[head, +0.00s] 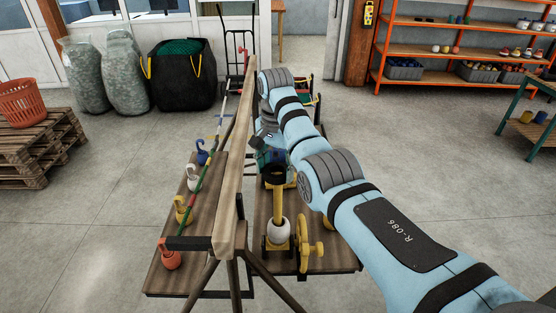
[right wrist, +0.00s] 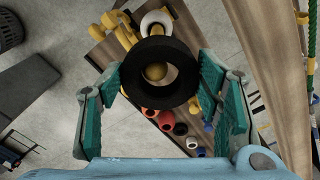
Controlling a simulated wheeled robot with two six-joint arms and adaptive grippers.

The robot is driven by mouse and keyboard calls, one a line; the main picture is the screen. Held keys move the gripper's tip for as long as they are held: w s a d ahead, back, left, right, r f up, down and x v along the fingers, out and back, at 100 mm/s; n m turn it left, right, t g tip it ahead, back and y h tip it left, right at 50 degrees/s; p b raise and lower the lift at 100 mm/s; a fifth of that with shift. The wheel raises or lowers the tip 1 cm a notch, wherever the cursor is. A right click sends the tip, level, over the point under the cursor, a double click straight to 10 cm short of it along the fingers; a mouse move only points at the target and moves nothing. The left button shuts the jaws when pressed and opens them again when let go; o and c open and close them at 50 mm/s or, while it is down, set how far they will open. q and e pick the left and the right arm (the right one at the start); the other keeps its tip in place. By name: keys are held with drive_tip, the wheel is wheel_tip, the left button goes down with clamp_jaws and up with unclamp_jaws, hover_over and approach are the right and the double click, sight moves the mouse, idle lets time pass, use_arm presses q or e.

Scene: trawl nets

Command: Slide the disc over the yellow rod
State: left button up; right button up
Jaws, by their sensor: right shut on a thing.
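My right gripper (head: 272,160) is shut on the black disc (right wrist: 187,78), a thick ring held between the two teal fingers in the right wrist view. The yellow rod (head: 278,205) stands upright under the gripper in the head view, with a white ball (head: 279,230) around its lower part. In the right wrist view the rod's rounded yellow end (right wrist: 155,72) shows within the disc's hole, a little left of the hole's middle. I cannot tell whether the disc is around the rod's tip or just above it. My left gripper is not in view.
A wooden beam (head: 232,190) on trestle legs runs close along the left of the rod. Several coloured hooked weights, one blue (head: 203,155), stand on the board left of the beam.

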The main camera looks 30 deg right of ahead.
drive_tip(key=shift+f, duration=0.2)
drive_tip(key=shift+s, duration=0.25)
drive_tip(key=shift+s+r, duration=0.25)
drive_tip(key=shift+s, duration=0.15)
drive_tip(key=o, duration=1.2)
drive_tip(key=shift+w+f, duration=0.1)
drive_tip(key=shift+w, duration=0.1)
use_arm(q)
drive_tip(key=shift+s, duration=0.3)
use_arm(e)
drive_tip(key=shift+o, duration=0.2)
drive_tip(key=shift+w, duration=0.1)
drive_tip(key=shift+r, duration=0.2)
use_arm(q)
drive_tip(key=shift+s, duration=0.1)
use_arm(e)
wheel_tip(320, 180, up, 7)
drive_tip(key=shift+r, duration=0.1)
